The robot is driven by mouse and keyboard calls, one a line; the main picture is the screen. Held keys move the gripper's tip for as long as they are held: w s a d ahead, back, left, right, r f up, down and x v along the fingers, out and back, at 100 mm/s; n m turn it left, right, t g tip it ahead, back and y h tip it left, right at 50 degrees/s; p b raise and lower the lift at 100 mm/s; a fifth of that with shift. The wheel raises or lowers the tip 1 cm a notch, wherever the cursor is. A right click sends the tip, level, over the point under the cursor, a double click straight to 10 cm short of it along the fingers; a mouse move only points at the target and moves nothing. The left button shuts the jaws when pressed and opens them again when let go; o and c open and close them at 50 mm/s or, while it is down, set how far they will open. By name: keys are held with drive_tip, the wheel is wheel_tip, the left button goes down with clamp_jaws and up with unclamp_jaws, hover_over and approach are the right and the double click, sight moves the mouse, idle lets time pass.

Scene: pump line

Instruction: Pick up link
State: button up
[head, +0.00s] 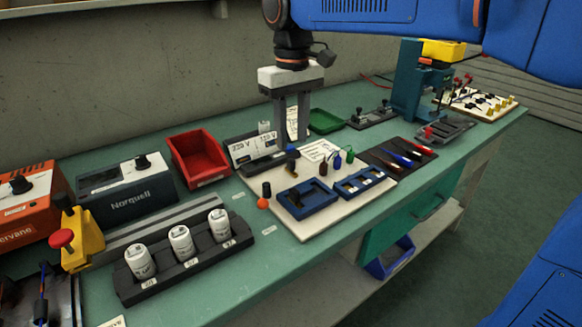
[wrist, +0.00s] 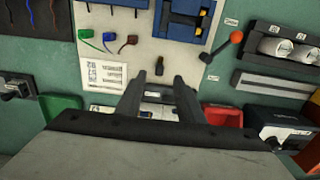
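My gripper (head: 291,138) points down over the back part of a white board (head: 327,211). Its two fingers stand apart with a gap between them, and in the wrist view my gripper (wrist: 159,78) looks open and empty. A small dark piece (wrist: 160,66) shows between and just beyond the fingertips. In the head view a small upright dark piece with a yellowish mark (head: 291,157) stands on the board just below the fingers. I cannot tell for sure which piece is the link. A blue tray (head: 306,199) and a second blue holder (head: 364,183) lie on the board.
A red bin (head: 198,157), a green bin (head: 325,121) and a black rack of white cylinders (head: 184,260) are nearby. Colored leads (head: 337,160) lie right.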

sight(291, 160)
drive_tip(key=shift+w+a+f, duration=0.1)
drive_tip(key=shift+w+f, duration=0.05)
drive_tip(key=shift+f, duration=3.75)
clamp_jaws()
